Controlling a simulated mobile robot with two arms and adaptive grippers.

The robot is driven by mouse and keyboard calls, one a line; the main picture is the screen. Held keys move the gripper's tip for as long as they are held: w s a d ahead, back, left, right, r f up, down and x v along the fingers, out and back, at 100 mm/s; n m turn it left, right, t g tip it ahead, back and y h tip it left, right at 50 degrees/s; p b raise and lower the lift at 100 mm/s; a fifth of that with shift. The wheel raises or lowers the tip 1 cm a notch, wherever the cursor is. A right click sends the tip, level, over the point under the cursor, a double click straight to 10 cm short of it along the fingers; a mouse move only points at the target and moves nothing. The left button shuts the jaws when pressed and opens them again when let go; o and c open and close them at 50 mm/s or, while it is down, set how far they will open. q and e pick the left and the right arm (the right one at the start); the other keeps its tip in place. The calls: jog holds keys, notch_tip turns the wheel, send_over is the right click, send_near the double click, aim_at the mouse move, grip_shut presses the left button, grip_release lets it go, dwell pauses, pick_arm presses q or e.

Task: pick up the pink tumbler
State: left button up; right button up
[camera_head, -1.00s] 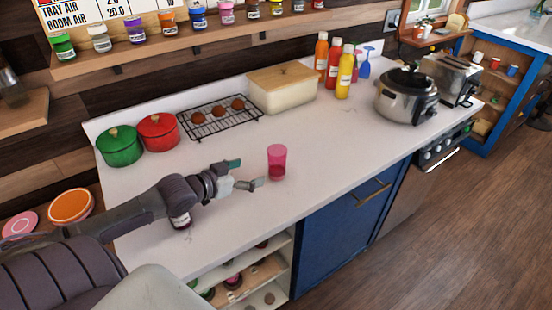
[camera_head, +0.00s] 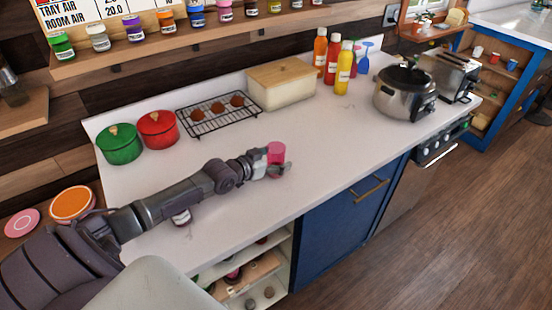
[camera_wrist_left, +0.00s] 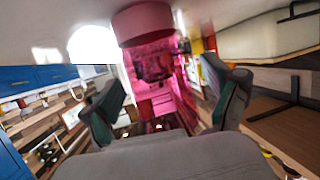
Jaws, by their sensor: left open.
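The pink tumbler (camera_head: 277,151) stands upright on the white counter (camera_head: 330,140), near its middle. My left gripper (camera_head: 279,168) is at the tumbler, and its fingers hide the tumbler's lower part in the head view. In the left wrist view the tumbler (camera_wrist_left: 150,65) is straight ahead, between the two spread fingers of my left gripper (camera_wrist_left: 165,105). The fingers are open, with a visible space on each side of the tumbler. My right gripper is not in view.
A small jar (camera_head: 181,217) stands under my left forearm. Green (camera_head: 119,146) and red (camera_head: 158,131) pots, a wire rack (camera_head: 220,117) and a cream bin (camera_head: 281,88) line the back. A steel cooker (camera_head: 404,95) stands right. The counter right of the tumbler is clear.

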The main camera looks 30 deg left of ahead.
pick_arm(q)
jog(key=shift+w, duration=0.2)
jog(key=c, duration=1.2)
jog(key=shift+c, duration=0.9)
jog(key=shift+r, duration=0.1)
